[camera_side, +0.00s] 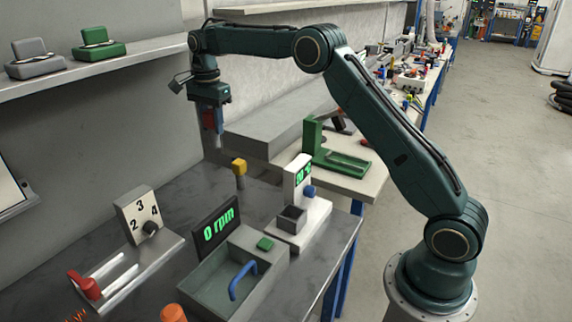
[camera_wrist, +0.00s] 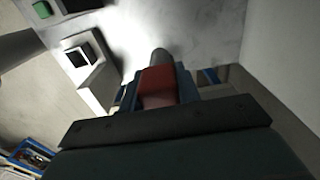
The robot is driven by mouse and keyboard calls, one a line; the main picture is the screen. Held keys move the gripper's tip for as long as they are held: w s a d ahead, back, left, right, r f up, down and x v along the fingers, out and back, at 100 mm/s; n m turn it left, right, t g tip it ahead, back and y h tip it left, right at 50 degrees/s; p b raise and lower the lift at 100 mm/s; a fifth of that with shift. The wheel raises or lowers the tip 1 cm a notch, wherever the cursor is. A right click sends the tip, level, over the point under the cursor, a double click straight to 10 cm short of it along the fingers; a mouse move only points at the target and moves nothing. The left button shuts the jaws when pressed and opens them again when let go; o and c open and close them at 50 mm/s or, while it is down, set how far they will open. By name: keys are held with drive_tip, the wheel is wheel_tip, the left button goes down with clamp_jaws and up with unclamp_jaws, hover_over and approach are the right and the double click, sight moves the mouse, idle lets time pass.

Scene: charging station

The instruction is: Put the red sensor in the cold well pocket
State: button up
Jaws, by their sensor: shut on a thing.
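My gripper (camera_side: 211,128) is shut on the red sensor (camera_side: 209,119), high above the back of the bench. In the wrist view the sensor shows as a red block (camera_wrist: 158,85) with a grey cylindrical probe pointing away from my gripper (camera_wrist: 160,98). The likely cold well is a white unit (camera_side: 303,232) with a green display, a blue knob and a dark square pocket (camera_side: 292,217). It stands to the right of my gripper in the side view. The pocket also shows at the upper left of the wrist view (camera_wrist: 77,57). The sensor is apart from it.
A yellow-topped post (camera_side: 239,167) stands between my gripper and the white unit. An rpm display (camera_side: 214,228) and a grey basin with a blue handle (camera_side: 216,294) are in front. A numbered selector (camera_side: 139,216) stands left. A green stand (camera_side: 336,159) is behind.

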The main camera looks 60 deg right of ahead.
drive_tip(key=s+r, duration=0.4)
drive_tip(key=s, duration=0.8)
hover_over(292, 205)
drive_tip(key=s+a, duration=0.1)
drive_tip(key=a, duration=0.2)
drive_tip(key=shift+s+d+f, duration=0.2)
drive_tip(key=shift+d+f, duration=0.05)
drive_tip(key=shift+f, duration=0.15)
drive_tip(key=shift+f, duration=0.1)
wheel_tip(292, 205, down, 16)
drive_tip(key=shift+r, duration=0.25)
drive_tip(key=shift+f, duration=0.15)
drive_tip(key=shift+f, duration=2)
drive_tip(key=shift+f, duration=0.35)
